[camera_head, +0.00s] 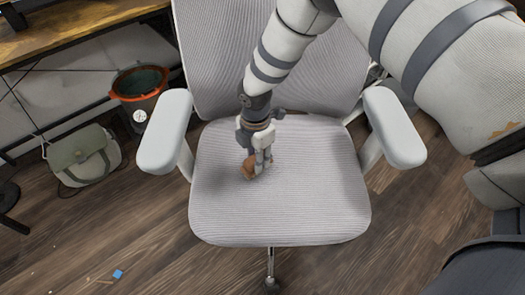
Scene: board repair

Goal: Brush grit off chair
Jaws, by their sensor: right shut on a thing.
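A light grey office chair (325,205) stands in the middle of the view, with a ribbed seat, a tall back and white armrests. My right arm reaches down from the top right. My right gripper (258,165) is shut on a small brown thing, perhaps the brush (249,170), low over or against the middle of the seat. Most of the brown thing is hidden by the fingers, and I cannot tell whether it touches the fabric. I cannot make out grit on the seat. My left gripper is not in view.
A small blue piece (118,274) and pale crumbs lie on the floor at bottom left. The armrests flank the seat.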

